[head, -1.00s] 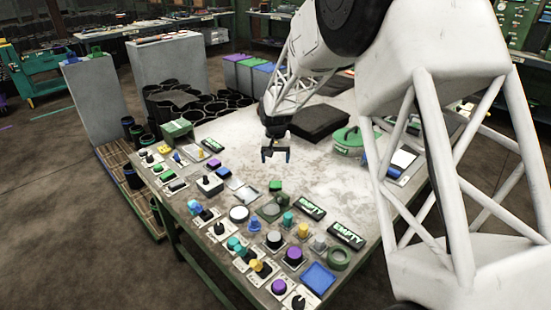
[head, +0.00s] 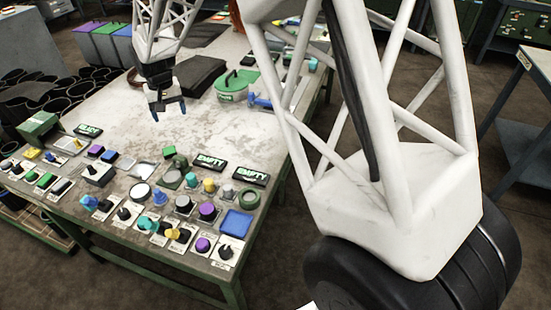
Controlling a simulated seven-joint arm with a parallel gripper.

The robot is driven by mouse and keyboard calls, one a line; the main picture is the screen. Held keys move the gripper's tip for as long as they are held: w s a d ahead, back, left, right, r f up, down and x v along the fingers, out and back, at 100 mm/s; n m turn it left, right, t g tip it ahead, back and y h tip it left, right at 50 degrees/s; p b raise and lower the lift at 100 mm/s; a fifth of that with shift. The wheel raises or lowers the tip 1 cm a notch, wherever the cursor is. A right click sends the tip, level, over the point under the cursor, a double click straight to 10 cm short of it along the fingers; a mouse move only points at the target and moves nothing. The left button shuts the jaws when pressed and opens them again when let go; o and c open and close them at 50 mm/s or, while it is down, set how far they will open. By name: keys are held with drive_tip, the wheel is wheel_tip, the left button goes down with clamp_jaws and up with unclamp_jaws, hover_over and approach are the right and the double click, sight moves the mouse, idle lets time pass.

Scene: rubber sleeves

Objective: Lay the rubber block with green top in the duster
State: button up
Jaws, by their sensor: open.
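My gripper (head: 168,110) is open and empty, fingers pointing down, above the bare middle of the workbench. Other small green-topped pieces (head: 45,180) lie in the left rows, so I cannot tell for sure which block is meant. A green box (head: 38,127) stands at the left edge.
Several knobs and sleeves on small plates crowd the front of the workbench (head: 110,128). Two "EMPTY" signs (head: 211,162) and a blue square pad (head: 237,222) are at front right. A dark flat slab (head: 200,75) lies at the back. The bench's middle is clear.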

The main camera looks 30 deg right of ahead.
drive_tip(key=s+d+r, duration=0.6)
drive_tip(key=s+r, duration=0.2)
drive_tip(key=s, duration=0.2)
drive_tip(key=s+d+r, duration=0.1)
drive_tip(key=s+d, duration=0.2)
drive_tip(key=s, duration=0.8)
drive_tip(key=s+d+r+t, duration=0.1)
drive_tip(key=s+d, duration=0.2)
drive_tip(key=s, duration=0.8)
drive_tip(key=s+d+r+t, duration=0.1)
drive_tip(key=s+d, duration=0.2)
drive_tip(key=s, duration=0.8)
drive_tip(key=shift+r, duration=0.3)
drive_tip(key=shift+o, duration=0.5)
drive_tip(key=shift+w, duration=0.1)
